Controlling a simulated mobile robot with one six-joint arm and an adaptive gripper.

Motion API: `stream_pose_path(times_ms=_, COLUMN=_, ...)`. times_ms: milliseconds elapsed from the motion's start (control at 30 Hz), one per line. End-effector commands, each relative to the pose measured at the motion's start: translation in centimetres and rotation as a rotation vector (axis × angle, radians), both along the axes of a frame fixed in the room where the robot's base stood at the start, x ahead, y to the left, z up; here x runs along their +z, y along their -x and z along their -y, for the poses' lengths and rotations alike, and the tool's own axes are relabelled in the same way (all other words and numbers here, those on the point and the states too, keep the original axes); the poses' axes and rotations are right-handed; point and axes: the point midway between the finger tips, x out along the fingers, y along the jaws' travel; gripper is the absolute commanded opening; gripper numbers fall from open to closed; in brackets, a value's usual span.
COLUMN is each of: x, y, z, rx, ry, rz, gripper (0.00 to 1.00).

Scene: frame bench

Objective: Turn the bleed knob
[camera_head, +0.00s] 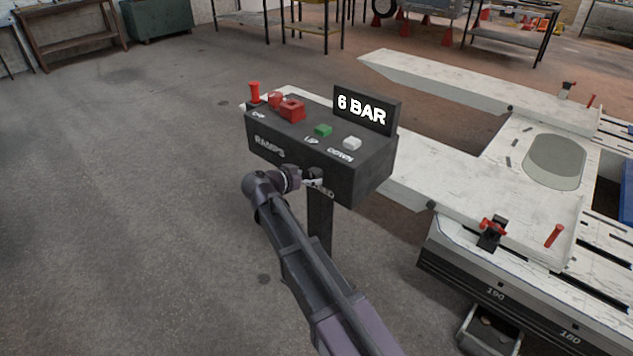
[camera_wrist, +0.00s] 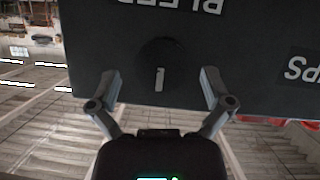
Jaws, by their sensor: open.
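The bleed knob (camera_wrist: 160,58) is a dark round knob with a pale pointer mark, on the dark face of the control box (camera_wrist: 100,40). In the wrist view the mark stands nearly upright, and the BLEED lettering shows upside down at the top edge. My gripper (camera_wrist: 158,76) is open, with one finger on each side of the knob and visible gaps between; I cannot tell whether the fingertips reach its depth. In the head view my gripper (camera_head: 313,178) is at the box's front face, over part of the BLEED label, and the knob cannot be made out clearly there.
The box carries a red button (camera_head: 291,110), a green button (camera_head: 323,130), a white button (camera_head: 352,142) and a 6 BAR display (camera_head: 365,110). It stands on a dark post (camera_head: 320,220). A white frame bench (camera_head: 480,190) is to the right. The floor to the left is clear.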

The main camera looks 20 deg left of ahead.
Motion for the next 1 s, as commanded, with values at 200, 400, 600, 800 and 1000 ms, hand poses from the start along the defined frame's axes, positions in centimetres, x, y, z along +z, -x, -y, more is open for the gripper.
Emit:
stream_pose_path(times_ms=200, x=-0.8, y=-1.5, z=0.7, rx=-0.001, ry=0.001, rz=0.0, gripper=1.0)
stream_pose_path(times_ms=400, x=-0.8, y=-1.8, z=0.9, rx=0.0, ry=0.001, rz=0.0, gripper=1.0)
stream_pose_path(times_ms=600, x=-0.8, y=-1.8, z=0.9, rx=0.0, ry=0.001, rz=0.0, gripper=1.0)
stream_pose_path(times_ms=800, x=-0.8, y=-1.8, z=0.9, rx=0.0, ry=0.001, rz=0.0, gripper=0.44)
stream_pose_path(times_ms=1000, x=-0.8, y=-1.8, z=2.0, rx=-0.004, ry=0.001, rz=-0.001, gripper=0.22)
